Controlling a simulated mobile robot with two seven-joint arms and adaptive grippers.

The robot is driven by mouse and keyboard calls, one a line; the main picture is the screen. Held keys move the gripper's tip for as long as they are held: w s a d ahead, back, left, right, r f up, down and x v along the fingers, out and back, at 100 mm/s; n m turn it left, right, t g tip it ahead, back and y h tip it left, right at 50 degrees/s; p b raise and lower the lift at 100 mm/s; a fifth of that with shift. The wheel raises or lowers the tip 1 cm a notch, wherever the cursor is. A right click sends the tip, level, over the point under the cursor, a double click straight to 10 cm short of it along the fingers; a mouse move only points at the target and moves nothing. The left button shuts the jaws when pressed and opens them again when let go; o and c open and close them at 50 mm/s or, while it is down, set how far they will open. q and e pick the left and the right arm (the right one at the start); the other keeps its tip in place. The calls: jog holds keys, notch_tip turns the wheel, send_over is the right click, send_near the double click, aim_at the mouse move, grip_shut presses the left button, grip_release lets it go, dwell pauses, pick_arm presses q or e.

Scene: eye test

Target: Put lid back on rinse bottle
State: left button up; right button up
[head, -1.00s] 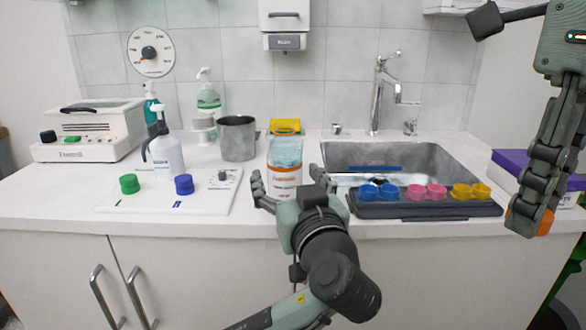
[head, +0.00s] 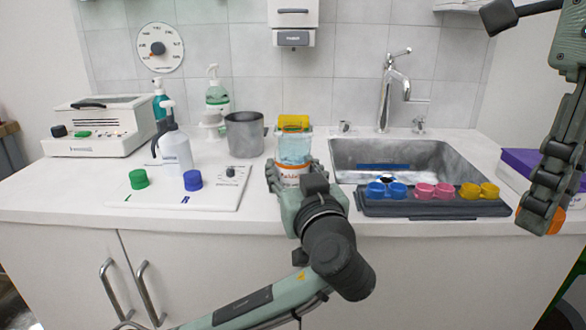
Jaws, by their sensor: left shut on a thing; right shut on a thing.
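The rinse bottle (head: 294,149) is a clear jar with teal contents and an orange and white label. It stands upright near the counter's front edge, with no lid visible on its top. My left gripper (head: 290,170) is shut on its lower part, and the fingers hide some of the label. My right gripper (head: 535,212) hangs at the far right, pointing down. It is shut on an orange lid (head: 525,220), mostly hidden by the fingers. The lid is well apart from the bottle.
A grey tray (head: 430,207) with blue, pink and yellow cups lies right of the bottle, before the sink (head: 440,155). A yellow item (head: 293,122) is behind the bottle, a metal beaker (head: 244,134) behind left. A white board (head: 225,198) with green and blue caps lies left.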

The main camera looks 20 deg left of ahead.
pick_arm(q)
jog(key=shift+r, duration=0.15)
notch_tip(320, 180, up, 10)
pick_arm(e)
jog(key=shift+r, duration=0.1)
dwell(1.1)
dwell(0.5)
pick_arm(q)
jog(key=o, duration=0.5)
grip_shut()
jog(key=shift+s+f, duration=0.1)
jog(key=shift+f, duration=0.1)
pick_arm(e)
jog(key=shift+s, duration=0.1)
